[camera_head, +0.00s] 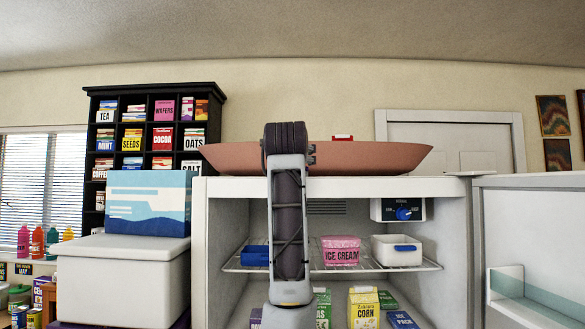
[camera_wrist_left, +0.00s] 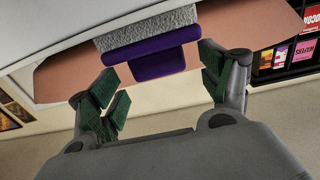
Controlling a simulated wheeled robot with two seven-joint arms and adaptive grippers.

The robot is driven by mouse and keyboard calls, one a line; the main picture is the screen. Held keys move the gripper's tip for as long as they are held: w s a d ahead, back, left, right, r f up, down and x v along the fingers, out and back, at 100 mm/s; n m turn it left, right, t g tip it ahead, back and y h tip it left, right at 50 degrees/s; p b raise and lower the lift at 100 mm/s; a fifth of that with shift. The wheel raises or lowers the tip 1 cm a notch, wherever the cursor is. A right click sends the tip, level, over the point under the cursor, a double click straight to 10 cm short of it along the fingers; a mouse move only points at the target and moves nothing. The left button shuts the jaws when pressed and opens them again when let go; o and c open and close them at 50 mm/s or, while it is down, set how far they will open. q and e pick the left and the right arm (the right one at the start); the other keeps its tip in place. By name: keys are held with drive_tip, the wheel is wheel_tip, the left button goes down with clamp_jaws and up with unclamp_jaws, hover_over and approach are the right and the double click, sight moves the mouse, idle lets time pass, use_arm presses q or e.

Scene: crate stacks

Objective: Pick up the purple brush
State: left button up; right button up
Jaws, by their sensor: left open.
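The purple brush (camera_wrist_left: 152,62), with a grey bristle strip, shows in the left wrist view against the pinkish-brown tray (camera_wrist_left: 62,72). In the head view the tray (camera_head: 385,158) sits on top of the white fridge (camera_head: 348,187); I cannot make out the brush there. My left gripper (camera_wrist_left: 160,82) is open, its green-padded fingers on either side of the lower part of the brush in the wrist picture. I cannot tell how far off the brush is. In the head view my left arm rises in front of the fridge, and its fingers are hidden. My right gripper is not in view.
The fridge is open, its door (camera_head: 535,225) out to the right. Inside, a wire shelf holds an ice cream tub (camera_head: 341,252) and a white bin (camera_head: 397,250). A blue and white box (camera_head: 148,203) stands left on a white chest (camera_head: 120,262). A red item (camera_head: 342,137) shows above the tray's rim.

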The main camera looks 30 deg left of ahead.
use_arm(q)
drive_tip(key=shift+p+x, duration=0.5)
drive_tip(key=shift+x, duration=0.95)
drive_tip(key=c, duration=1.1)
